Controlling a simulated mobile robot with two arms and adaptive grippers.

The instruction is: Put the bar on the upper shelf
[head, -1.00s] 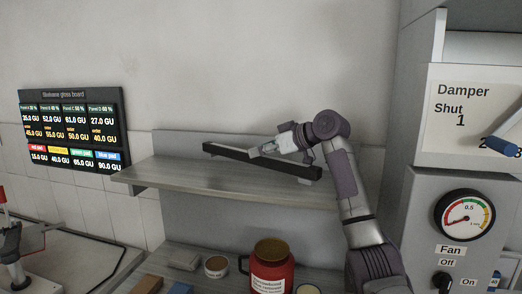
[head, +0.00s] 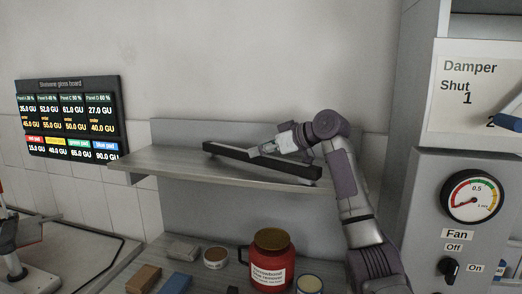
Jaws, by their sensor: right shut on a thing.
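A long black bar (head: 232,153) lies along the grey upper shelf (head: 200,176), its right end a little nearer the front edge. My right gripper (head: 267,149) is shut on the bar near its middle, reaching in from the right. The bar looks at shelf level; I cannot tell whether it rests fully on the surface. My left gripper is not in view.
Below the shelf stand a red jar (head: 272,262), a small round tub (head: 215,257), an open tin (head: 309,284) and several blocks, one brown (head: 144,279). A grey fan and damper panel (head: 425,185) bounds the right side. The shelf's left part is clear.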

